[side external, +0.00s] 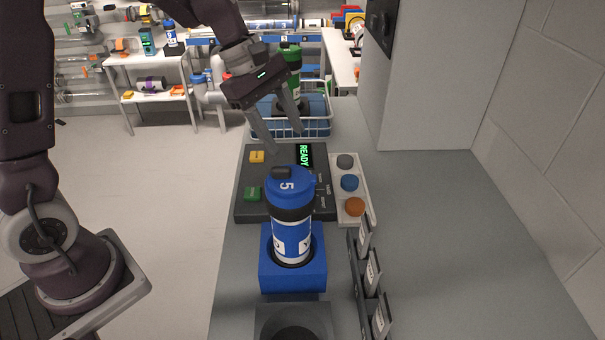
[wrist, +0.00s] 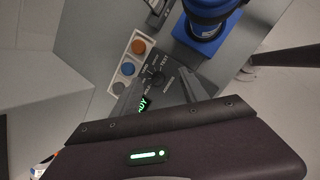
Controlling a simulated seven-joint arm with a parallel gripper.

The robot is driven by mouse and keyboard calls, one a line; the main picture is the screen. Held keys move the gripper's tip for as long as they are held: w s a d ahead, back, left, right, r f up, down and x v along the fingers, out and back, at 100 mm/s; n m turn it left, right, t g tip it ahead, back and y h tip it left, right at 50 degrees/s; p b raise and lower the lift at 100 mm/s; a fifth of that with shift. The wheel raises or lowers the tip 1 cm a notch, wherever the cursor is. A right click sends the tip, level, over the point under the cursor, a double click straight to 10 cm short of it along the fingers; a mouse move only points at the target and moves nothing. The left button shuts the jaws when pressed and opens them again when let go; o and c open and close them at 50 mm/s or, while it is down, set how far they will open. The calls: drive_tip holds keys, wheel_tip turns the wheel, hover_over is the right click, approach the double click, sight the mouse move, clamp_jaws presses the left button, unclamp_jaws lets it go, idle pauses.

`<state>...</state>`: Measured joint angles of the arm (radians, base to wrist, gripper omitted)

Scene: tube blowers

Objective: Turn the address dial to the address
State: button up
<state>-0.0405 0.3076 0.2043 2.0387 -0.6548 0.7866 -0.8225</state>
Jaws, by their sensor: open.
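The dark control console (side external: 250,207) lies on the counter, with a green READY display (side external: 305,156). In the wrist view, a small dark dial (wrist: 156,76) sits on the console (wrist: 185,73) with several printed labels around it; its exact pointing is too small to tell. In the side view, the blue carrier hides most of the dial area. The blue carrier (side external: 291,232), marked 5 on its cap, stands upright in a blue holder (side external: 291,279). My gripper (side external: 285,138) is open and empty, above the console's far edge and apart from it.
A white strip with grey (side external: 345,161), blue (side external: 349,183) and orange (side external: 355,206) knobs lies right of the console. A black card rack (side external: 369,285) stands nearer. A wire basket (side external: 318,127) with a green carrier (side external: 291,65) is behind. The right counter is clear.

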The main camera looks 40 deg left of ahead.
drive_tip(key=w+f+n, duration=0.2)
drive_tip(key=f, duration=0.3)
drive_tip(key=w+f+n, duration=0.1)
drive_tip(key=w+f, duration=0.1)
drive_tip(key=f, duration=0.3)
drive_tip(key=w+f+n, duration=0.2)
drive_tip(key=f, duration=0.3)
drive_tip(key=shift+w+a+f+n+g, duration=0.2)
drive_tip(key=shift+w+a+n+g, duration=0.1)
clamp_jaws()
